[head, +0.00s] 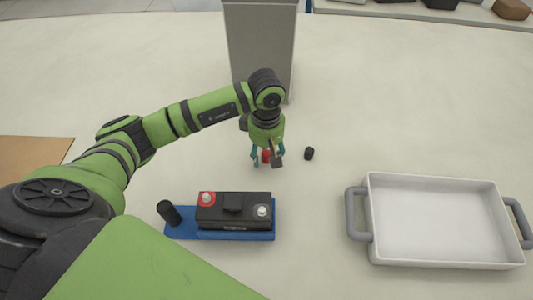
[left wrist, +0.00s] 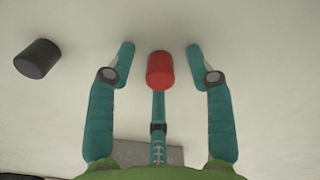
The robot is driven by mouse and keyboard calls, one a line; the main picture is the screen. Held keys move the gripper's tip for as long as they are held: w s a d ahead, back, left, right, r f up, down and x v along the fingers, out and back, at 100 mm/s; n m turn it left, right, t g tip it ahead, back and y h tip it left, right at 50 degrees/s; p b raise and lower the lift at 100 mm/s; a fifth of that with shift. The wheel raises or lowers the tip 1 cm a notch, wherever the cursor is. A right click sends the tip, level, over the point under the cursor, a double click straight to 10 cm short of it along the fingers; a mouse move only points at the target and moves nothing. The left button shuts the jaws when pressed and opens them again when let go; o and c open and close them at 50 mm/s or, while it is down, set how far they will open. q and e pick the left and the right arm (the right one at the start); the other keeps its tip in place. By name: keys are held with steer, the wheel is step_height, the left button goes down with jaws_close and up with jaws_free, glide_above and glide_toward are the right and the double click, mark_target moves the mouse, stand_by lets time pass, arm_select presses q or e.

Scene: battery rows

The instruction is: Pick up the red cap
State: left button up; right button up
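The red cap (head: 266,156) stands on the pale table under my left gripper (head: 267,160). In the left wrist view the red cap (left wrist: 160,70) lies between the two teal fingers of the left gripper (left wrist: 160,62). The fingers are spread, with a clear gap on both sides of the cap. The left gripper is open and points down at the cap; neither finger touches it. My right gripper is not in either view.
A black cap (head: 309,153) stands just right of the gripper; it also shows in the left wrist view (left wrist: 37,58). A battery (head: 233,211) sits on a blue tray (head: 185,231) in front, beside a black cylinder (head: 168,212). A white tray (head: 440,181) stands right. A grey box (head: 262,45) stands behind.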

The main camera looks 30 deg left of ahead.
arm_select(q)
steer(key=c, duration=0.6)
steer(key=shift+r, duration=0.15)
steer(key=shift+c, duration=0.2)
